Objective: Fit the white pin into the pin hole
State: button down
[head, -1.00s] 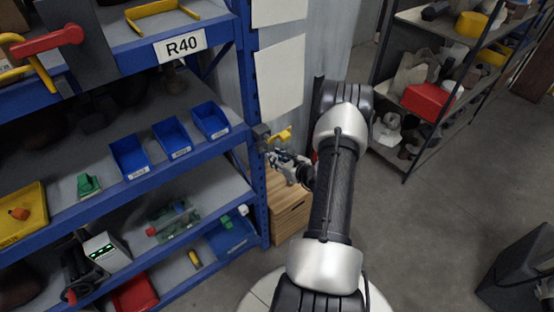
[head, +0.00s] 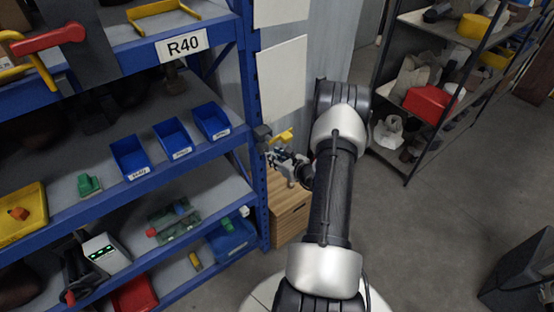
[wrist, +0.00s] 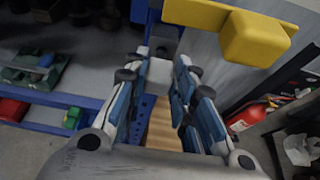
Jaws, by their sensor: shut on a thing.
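My gripper (head: 276,156) is at the front right post of the blue shelf rack, just below a yellow piece (head: 283,136). In the wrist view, my gripper (wrist: 162,68) is shut on a pale, blocky end of the white pin (wrist: 159,75), between the two fingertips. The yellow piece (wrist: 255,38) is large at the upper right in the wrist view, beyond the fingers. A grey block (head: 261,131) sits on the post beside the yellow piece. I cannot make out the pin hole in either view, nor whether the pin touches anything.
The blue rack (head: 257,190) holds several blue bins (head: 172,138) on its left shelves. A wooden drawer box (head: 289,212) stands below my gripper. A second rack with a red box (head: 426,102) is at the right. The floor (head: 430,230) between is mostly clear.

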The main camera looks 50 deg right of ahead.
jog(key=shift+w+d+b, duration=0.15)
jog(key=shift+w+b, duration=0.2)
jog(key=shift+w, duration=0.3)
jog(key=shift+w+d+b, duration=0.15)
jog(key=shift+w+b, duration=0.2)
jog(key=shift+w, duration=0.3)
jog(key=c, duration=1.2)
grip_release()
jog(key=shift+c, duration=0.2)
jog(key=shift+s, duration=0.1)
jog(key=v, duration=1.2)
jog(key=shift+a, duration=0.1)
